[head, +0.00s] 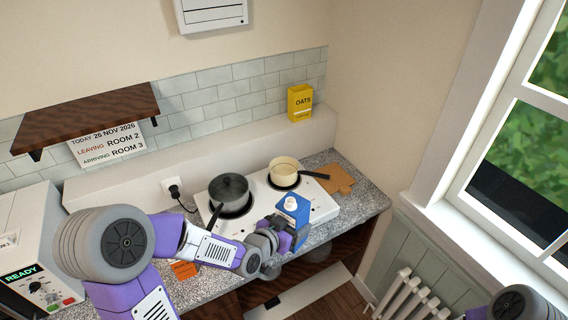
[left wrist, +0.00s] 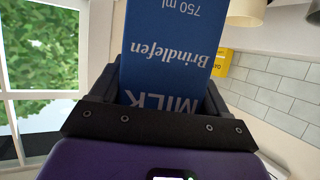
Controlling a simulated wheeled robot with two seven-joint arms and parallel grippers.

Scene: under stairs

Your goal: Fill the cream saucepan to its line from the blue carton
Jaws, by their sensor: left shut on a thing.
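The cream saucepan (head: 285,170) stands on the right burner of the white hob, its dark handle pointing right. The blue carton (head: 293,209) is upright in front of it, with a white cap on top. In the left wrist view the carton (left wrist: 168,50) shows the words MILK and 750 ml, upside down. My left gripper (head: 290,232) is shut on the blue carton, near the hob's front edge. Part of the saucepan (left wrist: 246,12) shows at the top of the left wrist view. Its fill line cannot be made out. My right gripper is not in view.
A dark grey pan (head: 229,187) sits on the left burner of the white hob (head: 322,207). A yellow OATS box (head: 300,102) stands on the ledge behind. A brown board (head: 338,180) lies right of the hob. A white READY machine (head: 30,250) is at left.

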